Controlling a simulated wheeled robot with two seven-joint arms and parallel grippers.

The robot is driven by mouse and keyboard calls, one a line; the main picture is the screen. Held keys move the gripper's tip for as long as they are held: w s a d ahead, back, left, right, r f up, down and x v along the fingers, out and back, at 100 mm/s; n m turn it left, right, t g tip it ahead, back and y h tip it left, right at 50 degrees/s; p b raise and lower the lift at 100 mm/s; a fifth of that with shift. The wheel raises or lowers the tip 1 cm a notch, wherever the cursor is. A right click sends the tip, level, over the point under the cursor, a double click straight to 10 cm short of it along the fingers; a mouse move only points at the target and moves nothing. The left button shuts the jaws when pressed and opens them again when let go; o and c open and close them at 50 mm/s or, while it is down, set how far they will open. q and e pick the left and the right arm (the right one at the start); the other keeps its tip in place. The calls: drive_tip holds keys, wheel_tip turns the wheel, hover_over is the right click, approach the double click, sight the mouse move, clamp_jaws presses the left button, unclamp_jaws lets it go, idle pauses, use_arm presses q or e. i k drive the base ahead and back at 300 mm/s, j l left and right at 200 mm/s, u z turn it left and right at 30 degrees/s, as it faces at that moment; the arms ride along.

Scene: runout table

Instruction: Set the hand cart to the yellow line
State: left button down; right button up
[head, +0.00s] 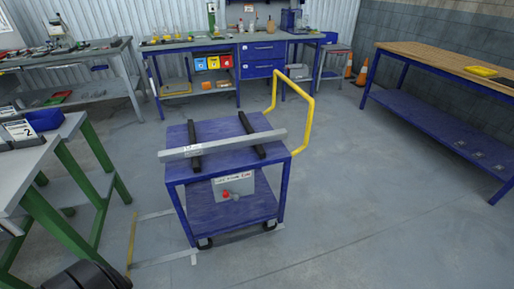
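The blue hand cart (222,158) stands upright on the floor in the middle of the view, with a yellow push handle (306,115) on its right side. A long grey bar (225,144) lies across two black strips on its top and overhangs both sides. A short yellow line (131,240) is on the floor to the left of the cart, and bare floor shows between them. Pale floor marks (160,258) run from the line toward the cart's front wheels.
A green-legged table (62,150) stands close on the left, near the yellow line. A wooden-topped blue bench (450,65) is at right. Blue-drawer benches (262,55) and orange cones (363,72) line the back. Floor right and front of the cart is clear.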

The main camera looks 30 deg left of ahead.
sight(205, 178)
drive_tip(key=u, duration=1.05)
